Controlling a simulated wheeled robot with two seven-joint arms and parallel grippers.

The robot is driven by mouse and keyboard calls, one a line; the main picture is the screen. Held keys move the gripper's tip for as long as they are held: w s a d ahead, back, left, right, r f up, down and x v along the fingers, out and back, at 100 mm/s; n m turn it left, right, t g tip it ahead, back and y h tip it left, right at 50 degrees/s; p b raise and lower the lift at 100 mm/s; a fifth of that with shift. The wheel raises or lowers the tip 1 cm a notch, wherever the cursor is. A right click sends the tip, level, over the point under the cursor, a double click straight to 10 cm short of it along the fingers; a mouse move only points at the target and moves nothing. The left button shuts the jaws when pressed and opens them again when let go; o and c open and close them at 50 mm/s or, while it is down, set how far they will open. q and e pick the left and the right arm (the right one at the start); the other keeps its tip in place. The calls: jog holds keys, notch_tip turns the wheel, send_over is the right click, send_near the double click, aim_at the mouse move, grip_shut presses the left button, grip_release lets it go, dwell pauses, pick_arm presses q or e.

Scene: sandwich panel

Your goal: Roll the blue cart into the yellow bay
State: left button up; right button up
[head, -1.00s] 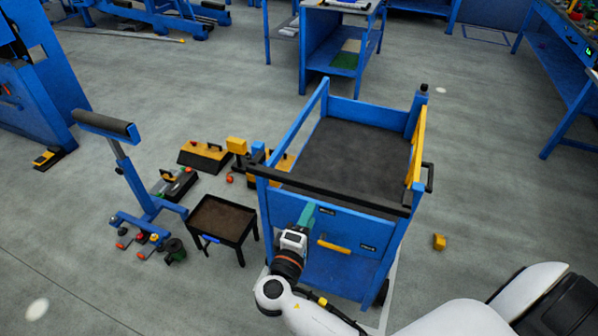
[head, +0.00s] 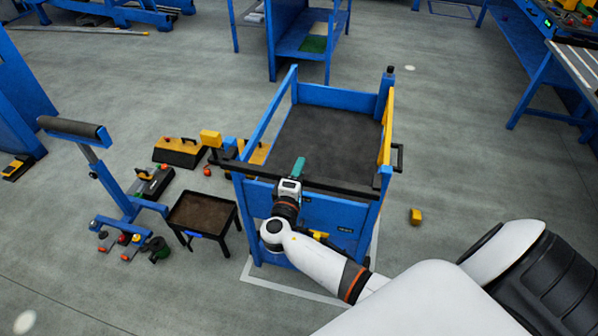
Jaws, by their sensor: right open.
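The blue cart (head: 340,95) stands in the middle of the head view, with a dark top tray (head: 330,140) and a yellow strip along its right side. A black handle bar (head: 340,187) runs across its near edge. My right gripper (head: 298,166), with teal fingers, is open at this bar, near its middle. The fingertips reach past the bar over the tray edge; I cannot tell whether they touch it. The wrist hides part of the cart's front. A pale outline (head: 292,291) lies on the floor around the cart's base. I see no yellow bay. My left gripper is not in view.
Left of the cart are a small black table (head: 205,212), a blue roller stand (head: 112,180) and several tools on the floor. A small yellow block (head: 415,216) lies to the right. Blue workbenches stand behind. The floor right of the cart is mostly clear.

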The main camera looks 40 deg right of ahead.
grip_shut()
